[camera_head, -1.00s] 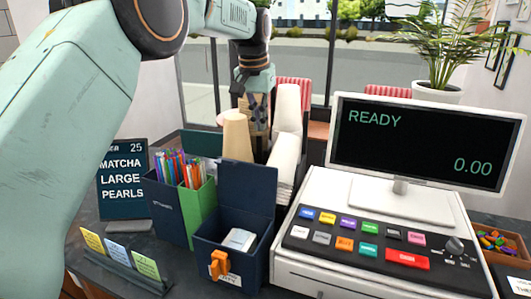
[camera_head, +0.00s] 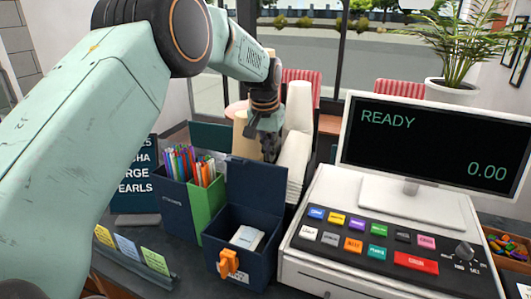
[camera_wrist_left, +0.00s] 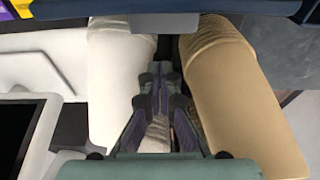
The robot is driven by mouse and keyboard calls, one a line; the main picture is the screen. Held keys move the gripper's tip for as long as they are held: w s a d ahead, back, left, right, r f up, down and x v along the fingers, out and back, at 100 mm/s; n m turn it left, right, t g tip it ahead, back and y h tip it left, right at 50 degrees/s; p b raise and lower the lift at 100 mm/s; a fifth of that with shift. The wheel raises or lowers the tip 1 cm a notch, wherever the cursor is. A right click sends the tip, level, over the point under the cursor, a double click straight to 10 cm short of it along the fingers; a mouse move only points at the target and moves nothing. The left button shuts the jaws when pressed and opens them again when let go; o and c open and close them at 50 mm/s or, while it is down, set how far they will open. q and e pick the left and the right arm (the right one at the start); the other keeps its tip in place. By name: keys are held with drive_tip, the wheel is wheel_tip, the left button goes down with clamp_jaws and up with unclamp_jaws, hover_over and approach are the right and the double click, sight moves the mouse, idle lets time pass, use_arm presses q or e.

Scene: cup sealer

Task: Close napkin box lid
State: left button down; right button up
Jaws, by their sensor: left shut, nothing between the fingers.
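The navy napkin box (camera_head: 212,254) stands on the counter left of the register, with white napkins (camera_head: 247,237) inside and an orange latch (camera_head: 228,262) on its front. Its lid (camera_head: 258,188) is open and stands upright at the back of the box. My left gripper (camera_head: 270,155) is shut and empty, pointing down just behind the lid's top edge; whether it touches the lid I cannot tell. In the left wrist view the shut fingers (camera_wrist_left: 160,80) lie between a white cup stack (camera_wrist_left: 115,90) and a brown cup stack (camera_wrist_left: 235,90), with a dark blue edge, probably the lid, beyond them.
The register (camera_head: 350,225) with its screen (camera_head: 425,150) stands close on the right. Small cards (camera_head: 128,245) stand in front. The space above the open box is clear.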

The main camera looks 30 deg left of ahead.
sight(255, 184)
use_arm(q)
drive_tip(key=s, duration=0.2)
drive_tip(key=s+d+r, duration=0.1)
drive_tip(key=shift+s+r+p, duration=0.1)
drive_tip(key=shift+s+p, duration=0.05)
drive_tip(key=shift+p, duration=0.15)
drive_tip(key=shift+s+a+t+b, duration=0.25)
drive_tip(key=shift+s+t+b, duration=0.15)
drive_tip(key=shift+t+b, duration=0.65)
use_arm(e)
drive_tip(key=shift+s+d+f, duration=0.2)
drive_tip(key=shift+s+f, duration=0.3)
drive_tip(key=shift+f, duration=0.3)
use_arm(q)
drive_tip(key=shift+w+a+b, duration=0.15)
drive_tip(key=shift+b, duration=0.3)
use_arm(e)
drive_tip(key=shift+w+a+f, duration=0.1)
drive_tip(key=shift+f, duration=0.2)
drive_tip(key=shift+f, duration=0.1)
use_arm(q)
drive_tip(key=shift+s+b, duration=0.35)
drive_tip(key=shift+s, duration=0.05)
drive_tip(key=shift+d, duration=0.2)
use_arm(e)
drive_tip(key=shift+s+f, duration=0.35)
use_arm(q)
drive_tip(key=shift+t+b, duration=0.35)
use_arm(e)
drive_tip(key=shift+f, duration=0.2)
